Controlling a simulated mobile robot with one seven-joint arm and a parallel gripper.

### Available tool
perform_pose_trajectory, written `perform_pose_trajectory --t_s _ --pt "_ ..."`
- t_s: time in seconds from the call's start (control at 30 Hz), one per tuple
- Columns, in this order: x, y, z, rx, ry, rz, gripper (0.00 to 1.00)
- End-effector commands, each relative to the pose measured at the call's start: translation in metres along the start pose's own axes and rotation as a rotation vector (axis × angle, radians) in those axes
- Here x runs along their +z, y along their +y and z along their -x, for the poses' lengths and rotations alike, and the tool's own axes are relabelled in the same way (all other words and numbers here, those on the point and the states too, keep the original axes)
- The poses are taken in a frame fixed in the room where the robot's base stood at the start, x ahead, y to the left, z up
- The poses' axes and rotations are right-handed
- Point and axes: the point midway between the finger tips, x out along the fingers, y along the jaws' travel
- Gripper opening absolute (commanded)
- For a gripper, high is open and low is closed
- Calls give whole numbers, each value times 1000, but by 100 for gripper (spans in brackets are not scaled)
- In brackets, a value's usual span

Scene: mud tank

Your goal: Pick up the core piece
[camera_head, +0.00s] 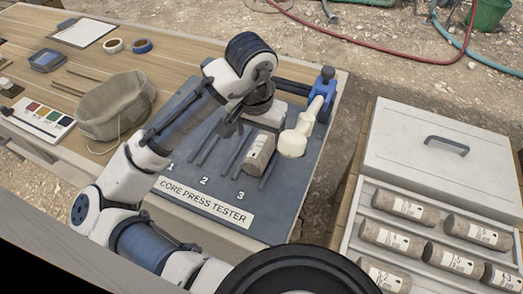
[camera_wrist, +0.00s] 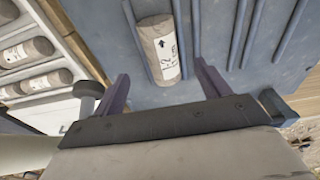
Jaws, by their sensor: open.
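A grey-brown core piece (camera_head: 258,155) with a white label lies on the blue-grey core press tester (camera_head: 262,217), between dark rails by the number 3. In the wrist view the core piece (camera_wrist: 156,32) shows its label with a dark arrow. My gripper (camera_wrist: 162,82) is open and empty, its two purple-grey fingers apart on either side of the core's near end in the picture. How far the fingers are above the core I cannot tell. In the head view the fingers are mostly hidden behind my wrist, above the rails.
A core box (camera_head: 348,238) at right holds several labelled cores, with a white handled lid (camera_head: 440,150) behind. A cream-and-blue press part (camera_head: 303,125) stands just right of the core. A cloth bag (camera_head: 117,105) and tape rolls lie on the wooden table at left.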

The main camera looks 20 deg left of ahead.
Motion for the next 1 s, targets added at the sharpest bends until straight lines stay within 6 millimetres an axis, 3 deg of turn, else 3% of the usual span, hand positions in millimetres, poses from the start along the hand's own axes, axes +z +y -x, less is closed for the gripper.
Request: perform_pose_trajectory --t_s 0.37,0.63,0.93,1.0 --pt "-1 -2 -31 -1 0 0 75" --pt "-3 -3 -66 -1 1 -1 75" --pt "-3 -3 -72 -1 4 -2 75" --pt "-3 -3 -72 -1 4 -2 67"
